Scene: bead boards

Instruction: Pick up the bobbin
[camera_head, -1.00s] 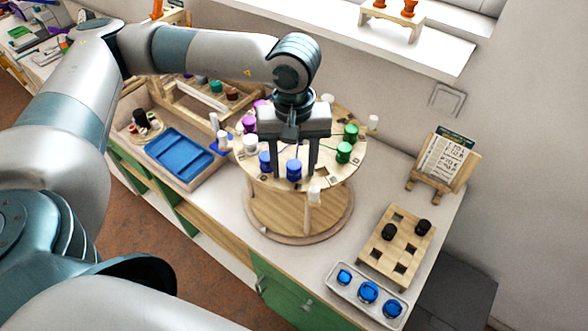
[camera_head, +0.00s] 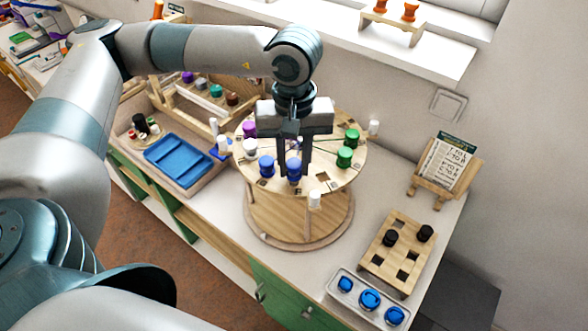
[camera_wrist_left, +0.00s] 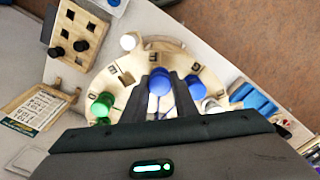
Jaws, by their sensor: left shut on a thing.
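A blue bobbin (camera_head: 294,165) stands near the front edge of the round wooden carousel top (camera_head: 325,182). My left gripper (camera_head: 295,176) points down from above and is shut on this bobbin, with one finger on each side. In the left wrist view the same bobbin (camera_wrist_left: 159,82) shows between the two fingertips. The bobbin's lower part is partly hidden by the fingers. A second blue bobbin (camera_head: 266,166) stands just left of the gripper. My right gripper is not in view.
Green bobbins (camera_head: 345,157), a white bobbin (camera_head: 250,148) and a purple bobbin (camera_head: 249,129) stand around the carousel. White posts (camera_head: 314,198) rise at its rim. A blue tray (camera_head: 180,157) is to the left; a wooden board with black pieces (camera_head: 407,222) is to the right.

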